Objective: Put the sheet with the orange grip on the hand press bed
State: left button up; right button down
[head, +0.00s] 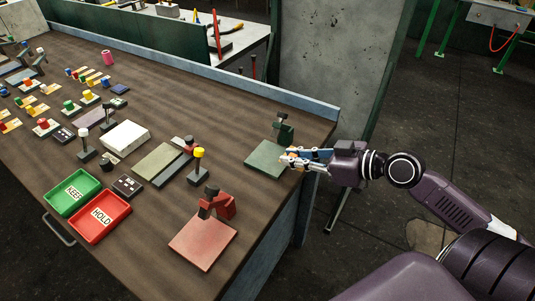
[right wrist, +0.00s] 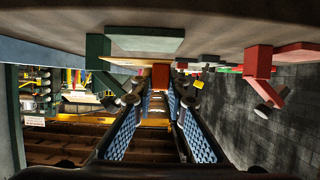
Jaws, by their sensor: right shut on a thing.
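In the head view, my right gripper (head: 287,159) is low at the right edge of the green hand press bed (head: 262,160). It is shut on a small orange grip, which shows between the fingers in the right wrist view (right wrist: 160,77). The sheet itself is mostly hidden; a thin pale edge beside the grip may be part of it. I cannot tell whether it touches the bed. The green press post (head: 284,130) stands at the bed's back right corner. In the upside-down wrist view, the green bed (right wrist: 145,40) is close to the grip. My left gripper is out of view.
A red press (head: 203,244) stands at the table's front right. A green KEEP tray (head: 62,208) and a red HOLD tray (head: 84,241) are at the left front. Stamps, blocks and a white box (head: 125,137) fill the left. Bare wood (head: 215,120) lies left of the green press.

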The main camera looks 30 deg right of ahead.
jog(key=p, duration=0.1)
send_over(267, 163)
jog(key=shift+s+d+r, duration=0.1)
jog(key=shift+s+d, duration=0.2)
jog(key=shift+w+a, duration=0.25)
jog(key=shift+w, duration=0.1)
notch_tip(267, 163, down, 4)
jog(key=b, duration=0.3)
jog(key=shift+r, duration=0.15)
jog(key=c, duration=2.4)
grip_release()
jog(key=shift+f, duration=0.2)
jog(key=o, duration=0.5)
